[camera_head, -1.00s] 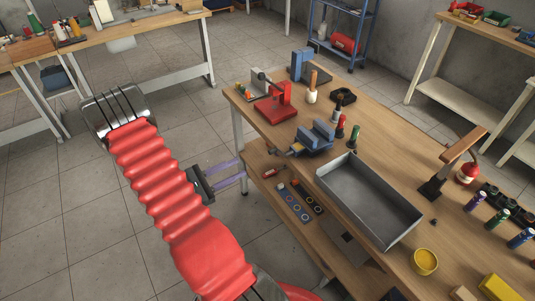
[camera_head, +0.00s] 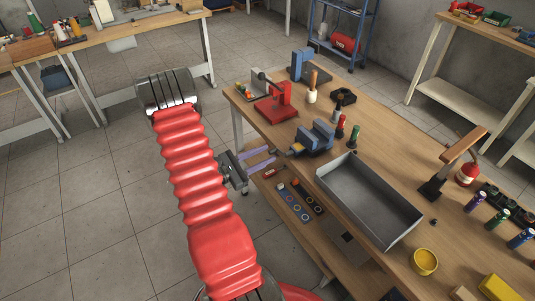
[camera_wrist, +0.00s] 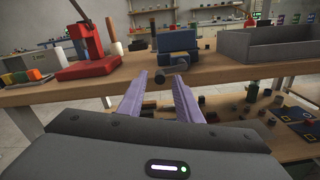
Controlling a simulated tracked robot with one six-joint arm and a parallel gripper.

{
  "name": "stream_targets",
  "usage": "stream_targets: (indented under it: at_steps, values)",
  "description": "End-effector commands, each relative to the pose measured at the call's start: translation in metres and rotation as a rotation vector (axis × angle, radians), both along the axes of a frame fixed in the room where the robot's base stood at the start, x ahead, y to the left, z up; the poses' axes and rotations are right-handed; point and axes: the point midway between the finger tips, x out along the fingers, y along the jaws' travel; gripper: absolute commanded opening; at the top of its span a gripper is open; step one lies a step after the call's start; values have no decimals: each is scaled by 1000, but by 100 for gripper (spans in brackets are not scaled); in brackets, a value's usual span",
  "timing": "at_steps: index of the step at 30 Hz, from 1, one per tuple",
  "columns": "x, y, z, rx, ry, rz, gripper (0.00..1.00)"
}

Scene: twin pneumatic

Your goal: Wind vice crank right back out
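The blue bench vice (camera_head: 318,136) sits at the near left edge of the workbench. Its crank (camera_head: 294,149) sticks out from the side facing my gripper. In the wrist view the vice (camera_wrist: 178,42) is straight ahead, with the dark round crank end (camera_wrist: 159,76) below it. My gripper (camera_head: 271,155) is in front of the crank, its two long purple fingers pointing at it. In the wrist view my gripper (camera_wrist: 160,78) is open, with a wide gap between the fingers. The crank shows in line with that gap; I cannot tell whether the fingertips reach around it.
A grey metal tray (camera_head: 368,202) stands right of the vice. A red press (camera_head: 278,103) stands to its left. Several screwdrivers stand behind the vice. The lower shelf (camera_head: 318,235) under the bench holds small parts. The floor left of the bench is clear.

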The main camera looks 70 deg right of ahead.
Motion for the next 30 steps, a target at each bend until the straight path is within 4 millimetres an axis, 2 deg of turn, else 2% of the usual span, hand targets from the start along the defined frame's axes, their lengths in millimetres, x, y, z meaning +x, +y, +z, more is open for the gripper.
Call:
stream_targets:
  at_steps: [6,15,27,30]
  values:
    - [-11,-12,0,0,0,-1,32]
    - [-11,-13,0,0,0,0,32]
    - [-11,-12,0,0,0,-1,4]
    - [-12,-12,0,0,0,-1,0]
